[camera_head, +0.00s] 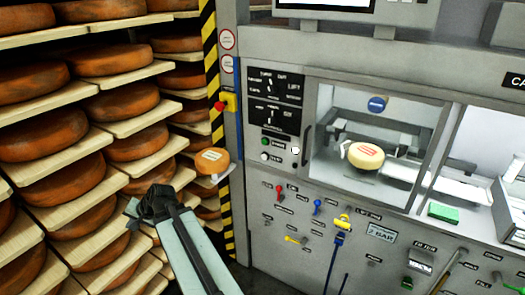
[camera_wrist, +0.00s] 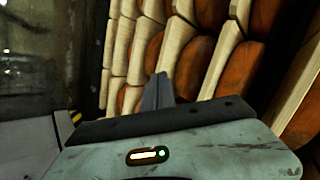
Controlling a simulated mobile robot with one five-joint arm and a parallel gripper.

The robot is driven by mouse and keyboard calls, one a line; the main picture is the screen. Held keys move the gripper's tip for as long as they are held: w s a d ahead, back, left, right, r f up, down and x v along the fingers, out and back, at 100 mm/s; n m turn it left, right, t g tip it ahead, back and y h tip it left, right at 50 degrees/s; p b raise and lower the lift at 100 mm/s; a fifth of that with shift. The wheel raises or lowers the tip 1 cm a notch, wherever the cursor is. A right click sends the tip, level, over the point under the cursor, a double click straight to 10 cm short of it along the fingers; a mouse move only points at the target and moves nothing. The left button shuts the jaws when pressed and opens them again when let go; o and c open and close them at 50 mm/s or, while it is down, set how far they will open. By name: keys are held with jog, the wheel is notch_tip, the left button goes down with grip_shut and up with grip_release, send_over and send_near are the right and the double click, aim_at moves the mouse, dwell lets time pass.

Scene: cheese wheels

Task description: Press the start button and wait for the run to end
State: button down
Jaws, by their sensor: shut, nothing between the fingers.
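A dark control panel (camera_head: 275,100) is on the grey machine's front, left of its window. Below the panel a small green button (camera_head: 265,142) sits above a white button (camera_head: 264,156), with more round controls to their right. The labels are too small to read, so I cannot tell for certain which is the start button. My gripper (camera_head: 150,205) is left of and lower than these buttons, apart from them, in front of the cheese shelves. In the wrist view its fingers (camera_wrist: 160,92) are together and empty, pointing toward the shelves.
Cheese shelves (camera_head: 95,140) fill the left side. A red knob on a yellow box (camera_head: 229,102) is by the striped post (camera_head: 211,60). A cheese (camera_head: 211,161) sits on a small support; a pale cheese (camera_head: 365,156) is behind the window. Several coloured valves and levers (camera_head: 342,222) line the lower front.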

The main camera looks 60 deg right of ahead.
aim_at(265, 142)
jog(key=s+d+r+m+t+h+b, duration=0.25)
jog(key=d+m, duration=0.35)
jog(key=d, duration=0.6)
jog(key=s+d+r+m+t+h+b, duration=0.1)
jog(key=d+r+m+t+h, duration=0.3)
jog(key=d, duration=0.8)
jog(key=s+d+r+m+g+h+b, duration=0.2)
jog(key=s+d+m+h, duration=0.6)
jog(key=s+d+m, duration=0.5)
jog(key=s+d+g, duration=0.1)
jog(key=s+d, duration=0.3)
jog(key=d, duration=0.3)
jog(key=shift+d+r, duration=0.2)
jog(key=shift+d, duration=0.1)
jog(key=shift+w+d, duration=0.1)
jog(key=d, duration=0.8)
jog(key=shift+d, duration=0.25)
jog(key=shift+d, duration=0.15)
